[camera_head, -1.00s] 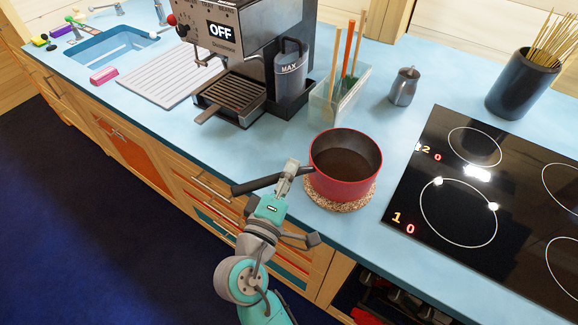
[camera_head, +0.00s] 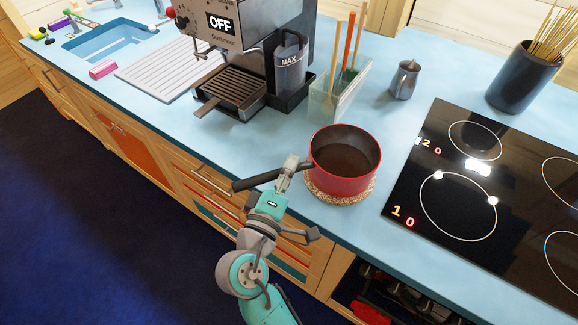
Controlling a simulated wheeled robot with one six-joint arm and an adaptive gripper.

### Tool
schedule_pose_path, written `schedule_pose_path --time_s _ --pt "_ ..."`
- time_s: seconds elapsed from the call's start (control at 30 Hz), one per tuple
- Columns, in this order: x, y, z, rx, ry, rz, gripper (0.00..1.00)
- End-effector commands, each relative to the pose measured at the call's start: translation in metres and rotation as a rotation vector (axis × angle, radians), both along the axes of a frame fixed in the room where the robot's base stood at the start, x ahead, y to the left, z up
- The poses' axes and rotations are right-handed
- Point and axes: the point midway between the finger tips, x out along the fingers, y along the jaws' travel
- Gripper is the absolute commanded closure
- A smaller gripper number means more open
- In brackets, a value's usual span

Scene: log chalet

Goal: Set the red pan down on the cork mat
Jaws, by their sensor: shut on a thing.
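The red pan (camera_head: 345,182) with a dark inside is upright over the round cork mat (camera_head: 341,200) at the counter's front edge. The mat's speckled rim shows below the pan; I cannot tell whether the pan's base touches it. The pan's dark handle (camera_head: 250,183) points left, out past the counter edge. My gripper (camera_head: 287,172) is shut on the handle, close to the pan's wall. Most of the mat is hidden under the pan.
A black cooktop (camera_head: 482,210) lies to the right. A clear holder with utensils (camera_head: 337,95), a small metal jug (camera_head: 404,80) and a coffee machine (camera_head: 235,70) stand behind. A dark pot of sticks (camera_head: 522,80) is at back right. Blue counter (camera_head: 190,125) is bare left of the pan.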

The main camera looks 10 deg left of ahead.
Motion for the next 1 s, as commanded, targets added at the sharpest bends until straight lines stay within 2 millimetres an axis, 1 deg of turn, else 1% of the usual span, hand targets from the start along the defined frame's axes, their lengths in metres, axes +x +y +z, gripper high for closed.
schedule_pose_path --time_s 0.1,0.13,0.17,0.2,0.23,0.5,0.6,0.67,0.9,1.0 --pt "0.000 0.000 0.000 -0.001 -0.005 0.000 1.00" --pt "0.000 0.000 0.001 -0.001 -0.005 0.000 0.71" --pt "0.000 0.000 0.001 -0.001 -0.005 0.000 0.64" --pt "0.000 0.000 0.001 -0.001 -0.005 0.000 0.54" --pt "0.000 0.000 0.001 -0.001 -0.004 0.000 0.49" --pt "0.000 0.000 -0.003 0.000 0.003 0.000 0.49" --pt "-0.005 0.001 -0.003 0.000 0.002 0.000 0.49" --pt "-0.011 0.002 -0.003 0.000 0.002 0.002 0.49" --pt "-0.048 0.007 -0.005 -0.001 0.000 0.004 0.49" --pt "-0.060 0.009 -0.006 -0.001 0.000 0.003 0.49"
